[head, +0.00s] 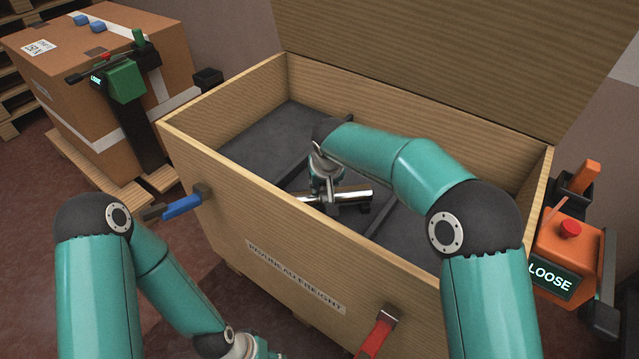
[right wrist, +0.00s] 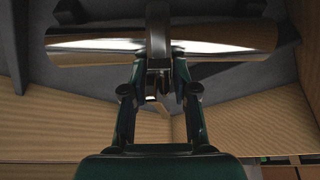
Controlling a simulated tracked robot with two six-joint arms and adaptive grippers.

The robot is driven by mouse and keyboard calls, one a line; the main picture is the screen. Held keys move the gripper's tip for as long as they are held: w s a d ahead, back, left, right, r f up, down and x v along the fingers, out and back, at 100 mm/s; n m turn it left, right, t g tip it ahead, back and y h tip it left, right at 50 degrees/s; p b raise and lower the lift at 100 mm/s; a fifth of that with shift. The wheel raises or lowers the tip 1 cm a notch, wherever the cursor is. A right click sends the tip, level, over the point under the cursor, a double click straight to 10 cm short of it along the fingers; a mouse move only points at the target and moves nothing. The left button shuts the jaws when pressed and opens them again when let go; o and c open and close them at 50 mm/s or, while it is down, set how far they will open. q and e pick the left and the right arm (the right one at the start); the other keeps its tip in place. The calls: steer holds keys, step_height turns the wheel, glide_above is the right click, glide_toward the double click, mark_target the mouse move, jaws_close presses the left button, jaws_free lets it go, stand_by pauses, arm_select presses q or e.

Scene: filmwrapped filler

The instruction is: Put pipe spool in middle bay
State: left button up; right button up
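The pipe spool (head: 350,195) is a shiny metal pipe inside the wooden crate, at the middle bay (head: 302,182) between two dark dividers. In the right wrist view the spool (right wrist: 215,42) lies crosswise, with a grey upright piece at its middle. My right gripper (head: 326,190) reaches down over the crate wall. Its fingers (right wrist: 160,80) close on both sides of that grey piece. Dark blocks show close to the pipe; I cannot tell whether it rests on them. My left gripper (head: 250,348) is low outside the crate, cut off by the bottom edge, so its fingers are hidden.
The crate (head: 290,260) has a raised lid (head: 470,60) at the back. A blue-handled latch (head: 182,206) and a red-handled one (head: 377,338) stick out from its front. An orange box (head: 568,250) reading LOOSE stands right; a brown carton (head: 60,75) stands left. The left bay looks empty.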

steer(key=shift+o, duration=1.1)
steer(key=shift+r, duration=0.1)
steer(key=p+v, duration=0.2)
steer(key=v, duration=1)
